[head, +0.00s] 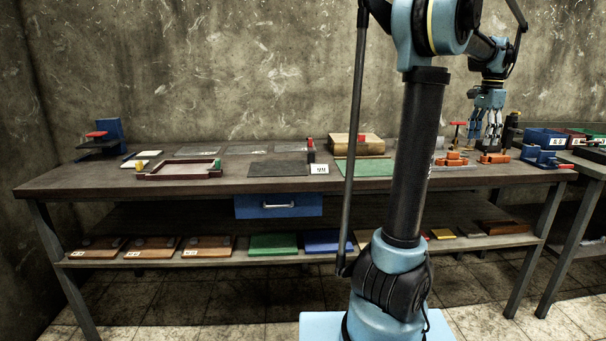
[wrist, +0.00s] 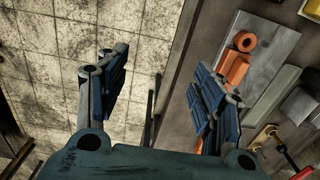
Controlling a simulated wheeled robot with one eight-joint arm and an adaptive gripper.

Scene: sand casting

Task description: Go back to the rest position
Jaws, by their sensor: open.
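My gripper (head: 487,118) hangs at the end of my arm over the right part of the workbench (head: 100,181) in the head view, above small orange parts (head: 452,159). In the wrist view, my gripper (wrist: 160,90) has its two fingers wide apart with nothing between them. Past the fingers are the tiled floor and the bench edge.
A red-handled tool (head: 457,126) stands left of my gripper, and a blue vise (head: 545,157) sits to its right. Blue and other bins (head: 545,137) are on the side table. A wooden box (head: 358,145) and a maroon frame (head: 180,176) lie farther left. The lower shelf holds several boards (head: 275,244).

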